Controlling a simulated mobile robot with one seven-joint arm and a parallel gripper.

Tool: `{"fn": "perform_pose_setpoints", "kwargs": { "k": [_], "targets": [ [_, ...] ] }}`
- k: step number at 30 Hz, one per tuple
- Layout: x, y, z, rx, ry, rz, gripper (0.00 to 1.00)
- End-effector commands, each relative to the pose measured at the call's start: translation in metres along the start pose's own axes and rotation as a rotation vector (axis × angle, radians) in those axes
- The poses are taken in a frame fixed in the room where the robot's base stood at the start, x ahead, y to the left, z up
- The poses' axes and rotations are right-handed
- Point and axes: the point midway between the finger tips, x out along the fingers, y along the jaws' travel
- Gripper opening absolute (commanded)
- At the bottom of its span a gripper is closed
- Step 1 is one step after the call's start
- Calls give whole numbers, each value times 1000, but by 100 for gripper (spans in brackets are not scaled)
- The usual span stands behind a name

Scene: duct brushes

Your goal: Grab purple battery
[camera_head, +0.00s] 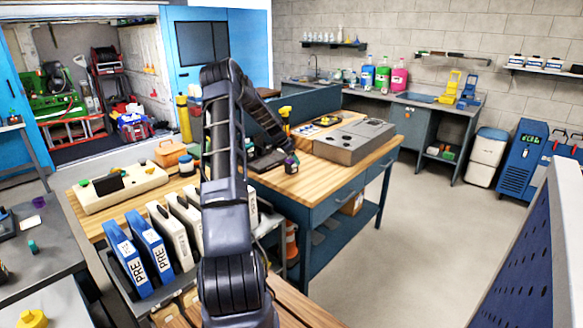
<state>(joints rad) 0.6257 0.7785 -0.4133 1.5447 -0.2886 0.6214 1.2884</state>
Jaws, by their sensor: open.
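A small dark item with a purple patch (291,166), which looks like the purple battery, stands on the wooden top of the blue workbench, near its front edge. My arm rises from the bottom middle, bends at the top and reaches down to the right. My gripper (289,153) is at its end, very close to this item and small in the view. It is open; I cannot tell whether the fingers are around the item or above it. A small purple object (39,202) also sits on the grey desk at the far left.
A black tray-like object (266,160) lies left of the item. A yellow-and-black tool (285,115) and a large grey box (354,141) stand behind. White and blue PRE filter panels (150,248) stand at the front left. The floor (430,240) at right is clear.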

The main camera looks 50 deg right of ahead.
Motion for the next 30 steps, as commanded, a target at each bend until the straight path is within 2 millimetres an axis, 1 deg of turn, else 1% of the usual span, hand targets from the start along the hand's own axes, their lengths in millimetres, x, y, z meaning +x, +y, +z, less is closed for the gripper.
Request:
{"fn": "perform_pose_setpoints", "kwargs": {
  "k": [3,5,6,8,12,14,25,26,27,30],
  "targets": [
    [-1,0,0,0,0,0,76],
    [-1,0,0,0,0,0,65],
    [-1,0,0,0,0,0,57],
    [-1,0,0,0,0,0,45],
    [-1,0,0,0,0,0,18],
    [-1,0,0,0,0,0,7],
    [-3,0,-1,0,1,-1,8],
    [-4,0,-2,0,1,-1,7],
    [-6,0,-3,0,1,-1,2],
    [-16,0,-9,1,2,-1,2]
  ]
}}
